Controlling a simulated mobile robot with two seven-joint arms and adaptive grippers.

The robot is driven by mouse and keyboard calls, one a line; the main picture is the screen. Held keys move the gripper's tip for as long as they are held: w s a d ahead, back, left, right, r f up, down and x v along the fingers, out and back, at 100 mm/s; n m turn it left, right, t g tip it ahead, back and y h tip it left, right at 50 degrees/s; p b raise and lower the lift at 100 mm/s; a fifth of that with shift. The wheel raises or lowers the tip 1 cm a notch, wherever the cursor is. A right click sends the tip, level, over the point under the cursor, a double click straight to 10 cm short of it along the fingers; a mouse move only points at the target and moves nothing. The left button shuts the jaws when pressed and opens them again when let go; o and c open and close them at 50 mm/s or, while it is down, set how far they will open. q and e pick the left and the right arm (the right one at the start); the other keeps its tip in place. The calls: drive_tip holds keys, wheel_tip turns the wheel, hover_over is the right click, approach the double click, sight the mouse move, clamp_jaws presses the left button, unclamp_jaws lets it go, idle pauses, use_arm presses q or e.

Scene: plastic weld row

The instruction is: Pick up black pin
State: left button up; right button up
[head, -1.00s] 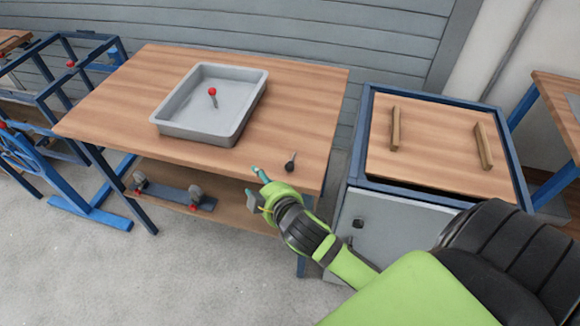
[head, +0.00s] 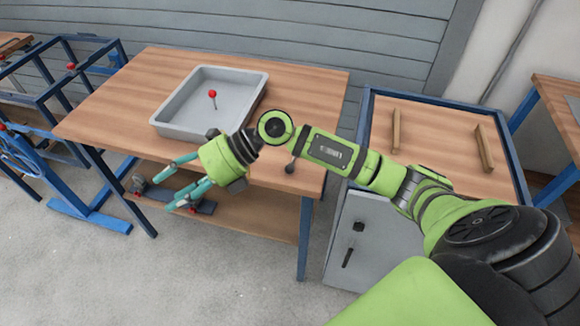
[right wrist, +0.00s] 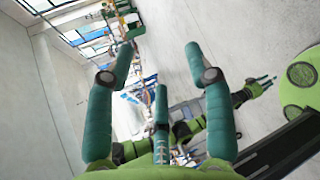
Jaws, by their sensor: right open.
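The black pin (head: 290,167) lies on the wooden table near its front right corner, partly covered by my right arm in the head view. My right gripper (head: 162,186) is open and empty, left of the pin and off the table's front edge, with its fingers pointing left. Its spread teal fingers also show in the right wrist view (right wrist: 160,62), with nothing between them. The pin does not show there. What looks like my left gripper (right wrist: 262,84) is small at the right of the right wrist view; its opening is unclear.
A grey tray (head: 160,128) on the table holds a red-headed pin (head: 212,94). A cabinet (head: 350,240) with two wooden handles on top stands to the right. A lower shelf (head: 255,222) is under the table. The table's left part is clear.

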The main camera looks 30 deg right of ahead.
drive_tip(key=w+d+f+g+h, duration=0.1)
drive_tip(key=d+f+h, duration=0.25)
drive_tip(key=d, duration=0.25)
drive_tip(key=w+d+f+h, duration=0.1)
drive_tip(key=d+f+h, duration=0.1)
drive_tip(key=d+h, duration=0.3)
drive_tip(key=g+h, duration=0.2)
drive_tip(key=h, duration=0.3)
hover_over(290, 166)
drive_tip(key=shift+r+m, duration=0.1)
drive_tip(key=shift+m, duration=0.3)
drive_tip(key=shift+s+d+f, duration=0.1)
drive_tip(key=shift+d+f, duration=0.1)
drive_tip(key=shift+f, duration=0.1)
wheel_tip(290, 166, down, 5)
drive_tip(key=shift+a+f+p, duration=0.15)
drive_tip(key=shift+f+p, duration=0.05)
drive_tip(key=shift+p, duration=0.9)
drive_tip(key=shift+f, duration=0.4)
drive_tip(key=shift+c, duration=0.4)
clamp_jaws()
